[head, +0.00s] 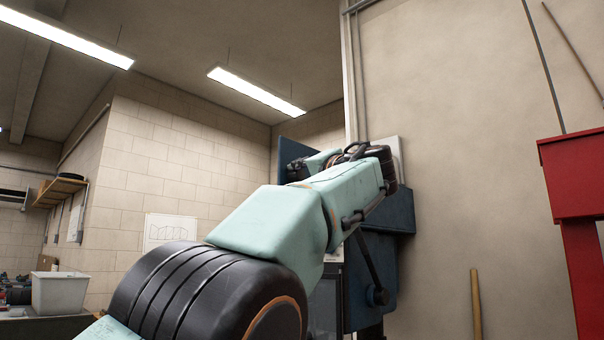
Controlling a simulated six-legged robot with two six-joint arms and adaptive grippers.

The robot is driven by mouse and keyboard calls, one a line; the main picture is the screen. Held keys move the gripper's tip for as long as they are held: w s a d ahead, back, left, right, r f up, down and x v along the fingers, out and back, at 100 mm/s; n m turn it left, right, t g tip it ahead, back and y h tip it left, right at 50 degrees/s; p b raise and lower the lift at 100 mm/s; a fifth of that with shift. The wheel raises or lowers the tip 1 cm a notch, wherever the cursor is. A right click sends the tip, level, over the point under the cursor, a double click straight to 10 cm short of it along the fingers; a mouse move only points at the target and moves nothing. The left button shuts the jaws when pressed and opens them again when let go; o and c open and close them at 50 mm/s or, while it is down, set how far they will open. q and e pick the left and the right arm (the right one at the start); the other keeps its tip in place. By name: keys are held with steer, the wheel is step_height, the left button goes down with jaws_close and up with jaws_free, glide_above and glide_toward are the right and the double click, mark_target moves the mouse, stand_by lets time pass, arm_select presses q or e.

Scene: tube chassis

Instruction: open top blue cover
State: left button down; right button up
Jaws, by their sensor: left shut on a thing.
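The blue cover (291,151) shows as a dark blue panel standing up near the middle of the head view, in front of the brick wall. The blue cabinet (394,222) it seems to belong to stands against the beige wall, right of centre. My left gripper (296,171) is small and dark at the end of my folded wrist, in front of the blue panel. It is shut on the blue cover, but the contact itself is too small and too dark to see. My left arm hides much of the cabinet and the cover's lower part. My right gripper is out of view.
A red metal frame (572,180) stands at the far right. A wooden handle (476,303) leans by the wall. A white bin (59,293) sits on a bench at lower left. The floor is not visible.

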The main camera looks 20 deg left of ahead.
arm_select(q)
steer(key=c, duration=1.1)
jaws_free()
steer(key=shift+o, duration=0.2)
